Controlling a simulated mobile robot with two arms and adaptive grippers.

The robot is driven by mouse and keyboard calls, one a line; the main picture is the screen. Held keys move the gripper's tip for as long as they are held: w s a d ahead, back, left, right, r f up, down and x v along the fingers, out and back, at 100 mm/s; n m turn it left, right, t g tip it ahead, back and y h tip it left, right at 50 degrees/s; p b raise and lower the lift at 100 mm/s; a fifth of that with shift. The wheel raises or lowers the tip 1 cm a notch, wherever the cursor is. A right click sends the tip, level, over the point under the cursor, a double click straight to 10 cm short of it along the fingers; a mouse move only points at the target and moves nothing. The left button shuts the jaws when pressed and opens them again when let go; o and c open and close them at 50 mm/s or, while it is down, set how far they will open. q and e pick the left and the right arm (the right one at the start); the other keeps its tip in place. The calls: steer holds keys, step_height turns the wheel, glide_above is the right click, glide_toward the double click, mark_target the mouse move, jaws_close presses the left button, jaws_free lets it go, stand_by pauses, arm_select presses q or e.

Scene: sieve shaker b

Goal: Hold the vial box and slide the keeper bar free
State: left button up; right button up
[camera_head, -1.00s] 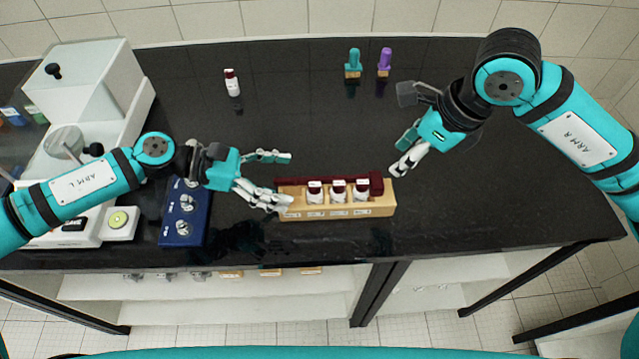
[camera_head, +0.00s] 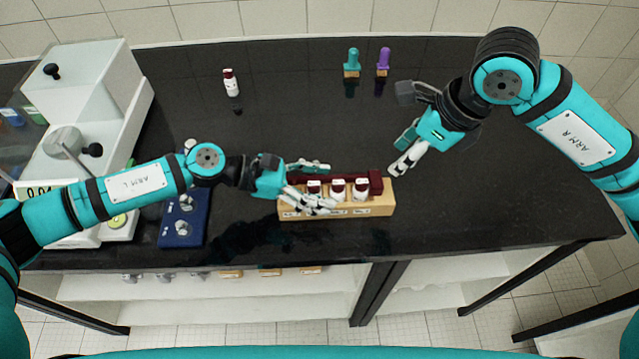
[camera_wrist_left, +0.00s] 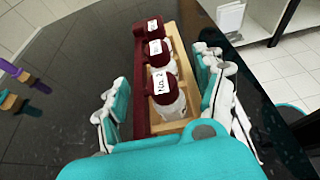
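The vial box (camera_head: 375,211) is a light wooden block near the front of the black bench. It holds white vials with dark red caps (camera_head: 338,187), and a vial labelled No. 2 (camera_wrist_left: 166,97) is nearest in the left wrist view. The dark red keeper bar (camera_head: 376,182) runs along the box's back side, with a thicker block at its right end. My left gripper (camera_head: 322,187) is open, its fingers on either side of the box's left part; contact is not clear. My right gripper (camera_head: 397,155) is off the box's right end, empty; its fingers appear apart.
A white balance (camera_head: 110,100) and a blue block with metal knobs (camera_head: 182,222) stand at the left. A lone red-capped vial (camera_head: 231,83) stands at the back. Teal (camera_head: 352,62) and purple (camera_head: 383,62) handled tools stand back centre. The bench's right side is clear.

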mark_target(377, 178)
arm_select(q)
steer(key=c, duration=1)
arm_select(e)
steer(key=shift+o, duration=0.3)
arm_select(q)
steer(key=shift+c, duration=0.3)
arm_select(e)
steer(key=o, duration=0.5)
steer(key=shift+w+d+r+n, duration=0.1)
steer(key=shift+w+d+n, duration=0.1)
steer(key=shift+n, duration=0.1)
steer(key=shift+c, duration=0.2)
steer(key=shift+o, duration=0.5)
steer(key=shift+w+r+n+g, duration=0.1)
steer(key=shift+w+n+g, duration=0.2)
steer(key=shift+n, duration=0.2)
steer(key=a+f+n, duration=0.1)
steer(key=f, duration=0.2)
steer(key=w+a+f+n+g, duration=0.1)
steer(key=f+n, duration=0.1)
steer(key=f, duration=0.1)
steer(key=a+f+n+y, duration=0.1)
steer(key=f+n, duration=0.1)
steer(key=f, duration=0.1)
steer(key=shift+w+a+f+g, duration=0.1)
steer(key=shift+w+f+g, duration=0.2)
steer(key=shift+g, duration=0.1)
jaws_close()
